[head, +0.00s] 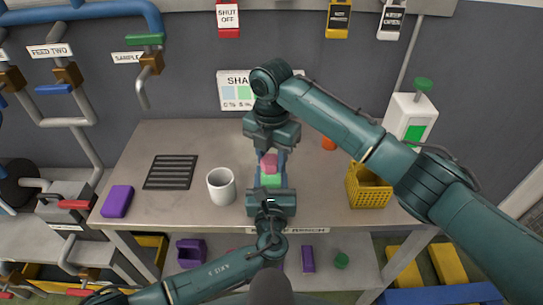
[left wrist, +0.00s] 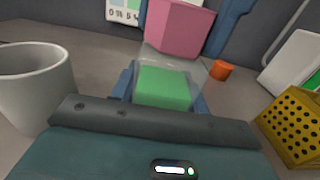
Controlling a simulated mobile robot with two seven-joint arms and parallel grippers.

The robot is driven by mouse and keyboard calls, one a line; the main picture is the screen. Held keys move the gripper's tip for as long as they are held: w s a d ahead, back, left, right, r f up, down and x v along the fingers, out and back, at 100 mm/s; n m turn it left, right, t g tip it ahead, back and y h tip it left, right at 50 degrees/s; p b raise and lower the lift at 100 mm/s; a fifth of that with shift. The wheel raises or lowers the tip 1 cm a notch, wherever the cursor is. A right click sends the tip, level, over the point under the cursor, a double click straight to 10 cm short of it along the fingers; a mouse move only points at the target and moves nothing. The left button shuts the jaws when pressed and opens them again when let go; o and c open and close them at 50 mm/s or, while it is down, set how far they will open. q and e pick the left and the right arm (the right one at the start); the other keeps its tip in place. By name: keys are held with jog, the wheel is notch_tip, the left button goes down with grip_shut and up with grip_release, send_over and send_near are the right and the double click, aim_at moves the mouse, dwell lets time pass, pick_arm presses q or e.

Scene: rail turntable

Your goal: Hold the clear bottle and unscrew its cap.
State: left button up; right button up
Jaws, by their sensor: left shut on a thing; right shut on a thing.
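The clear bottle (left wrist: 187,68) with a green body or contents stands between the blue fingers of my left gripper (head: 266,183), which is shut on it. Its green part (head: 271,180) also shows in the head view. Above it is a pink cap (left wrist: 180,28), also seen in the head view (head: 268,161). My right gripper (head: 268,152) comes from behind and above and is shut on the cap, a blue finger on each side. The cap sits directly over the bottle's clear top in the left wrist view. I cannot tell whether they still touch.
A white mug (head: 221,187) stands just left of the bottle. A yellow perforated basket (head: 369,190) is at the right, with an orange piece (head: 329,142) behind. A purple block (head: 117,201) and black grille (head: 170,172) lie at left. A white dispenser (head: 409,118) stands back right.

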jog(key=shift+c, duration=1.3)
jog(key=n, duration=0.4)
jog(key=shift+n, duration=1)
jog(key=n, duration=0.6)
jog(key=shift+a, duration=0.1)
jog(key=o, duration=1.1)
jog(key=shift+o, duration=0.7)
